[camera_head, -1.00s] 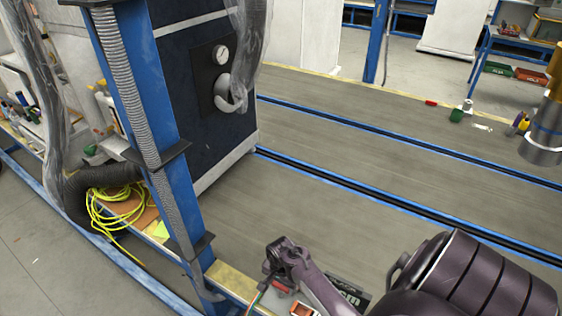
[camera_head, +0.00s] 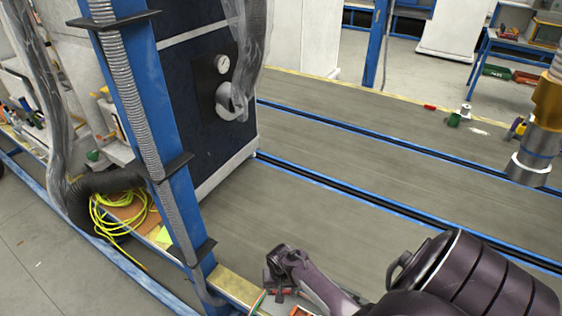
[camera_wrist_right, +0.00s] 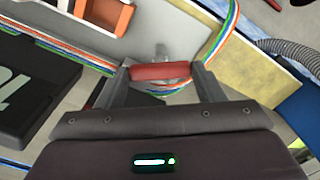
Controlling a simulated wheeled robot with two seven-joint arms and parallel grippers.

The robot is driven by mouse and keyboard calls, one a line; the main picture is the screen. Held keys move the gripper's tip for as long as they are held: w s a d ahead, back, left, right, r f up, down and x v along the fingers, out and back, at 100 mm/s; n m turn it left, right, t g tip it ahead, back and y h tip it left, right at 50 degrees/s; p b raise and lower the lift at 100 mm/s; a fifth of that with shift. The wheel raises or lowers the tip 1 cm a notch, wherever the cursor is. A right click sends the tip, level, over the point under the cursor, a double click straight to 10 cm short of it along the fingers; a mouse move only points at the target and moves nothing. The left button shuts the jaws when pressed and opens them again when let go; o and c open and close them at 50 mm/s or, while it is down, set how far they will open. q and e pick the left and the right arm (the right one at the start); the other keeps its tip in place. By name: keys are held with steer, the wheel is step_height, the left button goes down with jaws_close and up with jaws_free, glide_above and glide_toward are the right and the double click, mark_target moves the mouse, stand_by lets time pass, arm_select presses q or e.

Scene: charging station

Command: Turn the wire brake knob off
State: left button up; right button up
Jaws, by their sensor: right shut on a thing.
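A red knob (camera_wrist_right: 160,71), apparently the wire brake knob, sits between the two fingers of my right gripper (camera_wrist_right: 164,78) in the right wrist view. The fingers touch its two ends, so the gripper is shut on it. A small grey metal piece shows just beyond the knob. Coloured wires (camera_wrist_right: 222,40) run beside and below it. In the head view my right gripper (camera_head: 280,288) is low at the bottom centre, above the bench edge, and it hides the knob there. My left gripper is in neither view.
A black box with white lettering (camera_wrist_right: 30,95) and an orange-and-white part (camera_wrist_right: 103,14) lie near the gripper. A blue post (camera_head: 150,120) and yellow cable coil (camera_head: 120,212) stand left. A gold-and-silver cylinder (camera_head: 540,140) hangs at right.

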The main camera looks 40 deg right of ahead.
steer(key=n+p, duration=0.1)
steer(key=n, duration=0.4)
steer(key=shift+n, duration=0.4)
steer(key=n, duration=0.5)
steer(key=shift+p, duration=0.35)
steer(key=shift+n, duration=0.4)
steer(key=o, duration=1)
